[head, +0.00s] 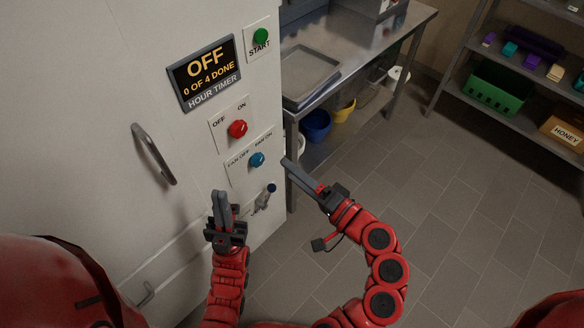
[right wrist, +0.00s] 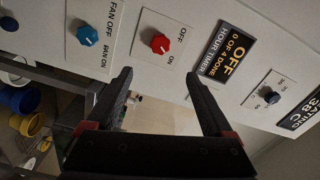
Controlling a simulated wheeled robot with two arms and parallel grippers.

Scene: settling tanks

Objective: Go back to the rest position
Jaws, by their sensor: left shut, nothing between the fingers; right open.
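My left gripper (head: 222,198) is shut and empty, pointing up in front of the white cabinet's lower front. My right gripper (head: 290,166) points up and left toward the cabinet's right edge, near the blue fan knob (head: 257,160). It is open and empty in the right wrist view (right wrist: 158,76), with its two dark fingers apart. The fan knob and the red off/on knob (head: 238,129) also show in the right wrist view, beyond the fingers. No contact with the cabinet is clear.
The white cabinet (head: 90,70) has a handle (head: 153,154), a timer display (head: 204,72) reading OFF, 0 of 4 done, a green start button (head: 260,36) and a small tap (head: 265,198). A steel table (head: 350,60) stands right, shelves (head: 520,70) further right. The tiled floor (head: 470,220) is clear.

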